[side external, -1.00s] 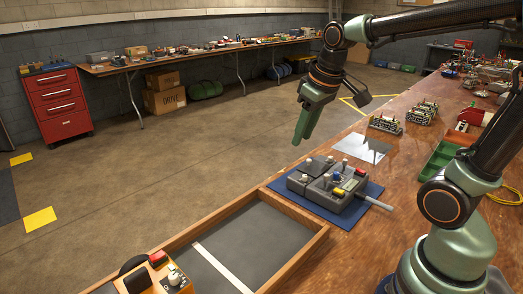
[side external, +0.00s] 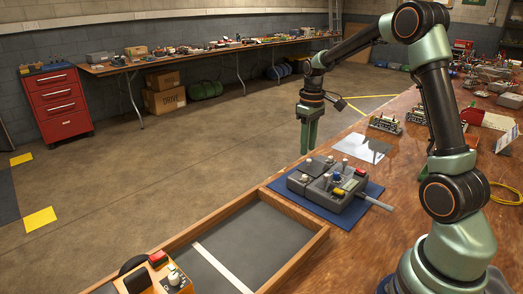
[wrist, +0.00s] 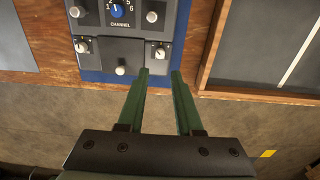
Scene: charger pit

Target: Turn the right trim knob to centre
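The grey control box (side external: 318,189) lies on a blue mat (side external: 369,194) at the table edge. In the wrist view the small white right trim knob (wrist: 160,52) is on the box's right side; its pointer is too small to read. A matching knob (wrist: 82,46) is on the left. A pale stick (wrist: 121,70) stands between them, nearer the fingers. My gripper (wrist: 161,73) is open and empty, its fingertips below the right trim knob in the picture. In the side view my gripper (side external: 309,150) points down, above and apart from the box.
The blue channel knob (wrist: 117,10) has a larger pale knob on each side. A wooden-edged tray (side external: 291,259) lies beside the mat. An orange box (side external: 171,279) with a red button is nearer the camera. A shiny sheet (side external: 362,147) lies behind the mat. Floor is open beyond the edge.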

